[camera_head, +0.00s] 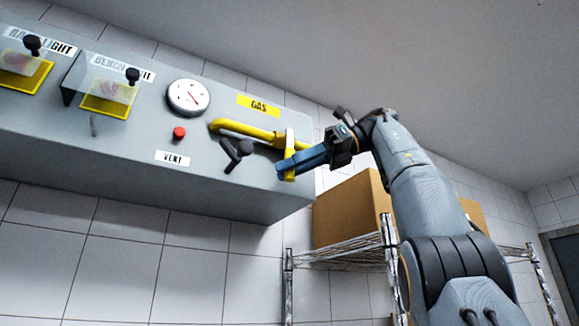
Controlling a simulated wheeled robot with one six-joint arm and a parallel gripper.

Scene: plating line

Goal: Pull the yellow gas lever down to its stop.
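The yellow gas lever (290,140) stands upright at the right end of a yellow pipe (240,128), under the yellow GAS label (259,106) on a grey wall panel. My gripper (284,170) reaches in from the right, and its blue fingers cross in front of the lever's lower part. Yellow shows above and just below the fingers; the stretch behind them is hidden. The fingers look close together from this side, but I cannot tell whether they are closed on the lever or only beside it.
A dark handle (237,152) sits left of the lever. A red button (179,133), a VENT label (173,158) and a round gauge (188,97) are further left. Two covered switches (110,95) (22,70) are at far left. A cardboard box (345,212) stands on a wire shelf (340,256) below my arm.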

